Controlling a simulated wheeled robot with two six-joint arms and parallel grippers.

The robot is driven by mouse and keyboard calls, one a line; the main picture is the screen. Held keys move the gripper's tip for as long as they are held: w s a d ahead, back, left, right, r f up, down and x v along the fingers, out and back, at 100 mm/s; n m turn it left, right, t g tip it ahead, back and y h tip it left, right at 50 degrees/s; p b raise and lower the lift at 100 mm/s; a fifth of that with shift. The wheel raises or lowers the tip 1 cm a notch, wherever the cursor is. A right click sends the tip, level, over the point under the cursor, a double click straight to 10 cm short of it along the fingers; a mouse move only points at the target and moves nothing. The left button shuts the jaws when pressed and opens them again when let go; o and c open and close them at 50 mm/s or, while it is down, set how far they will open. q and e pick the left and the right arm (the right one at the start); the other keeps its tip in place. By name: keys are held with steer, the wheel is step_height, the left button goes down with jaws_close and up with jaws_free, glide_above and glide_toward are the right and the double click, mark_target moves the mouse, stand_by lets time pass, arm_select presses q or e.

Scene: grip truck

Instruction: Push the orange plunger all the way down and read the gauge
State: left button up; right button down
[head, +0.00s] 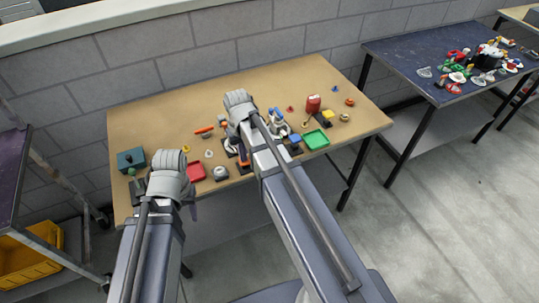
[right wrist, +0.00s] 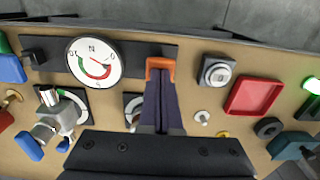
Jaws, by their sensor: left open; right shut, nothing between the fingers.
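The orange plunger (right wrist: 160,62) shows in the right wrist view as an arch-shaped orange piece on a dark base plate. My right gripper (right wrist: 160,82) is shut and empty, its dark fingers reaching to the orange piece and covering part of it; touching or just above, I cannot tell. The round white gauge (right wrist: 93,62) is on the same plate, left of the plunger, with a red and green arc; its reading is too small to be sure of. In the head view an orange piece (head: 245,163) shows beside my right arm. My left gripper (head: 191,205) is open at the table's front edge, apart from the plunger.
A red tray (head: 196,172) and a grey knob block (head: 221,173) lie left of the plunger in the head view. A teal box (head: 131,160) stands at the far left, a green tray (head: 316,139) to the right.

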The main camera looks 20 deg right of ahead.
stand_by(0.6)
steer(key=shift+r+p, duration=1.95)
step_height(320, 180, up, 5)
steer(key=p, duration=0.5)
steer(key=s+a+n+h, duration=0.1)
steer(key=s+a+n, duration=0.2)
steer(key=s+a, duration=0.7)
steer(key=s, duration=0.4)
steer(key=shift+s+a, duration=0.15)
steer(key=shift+a, duration=0.1)
stand_by(0.6)
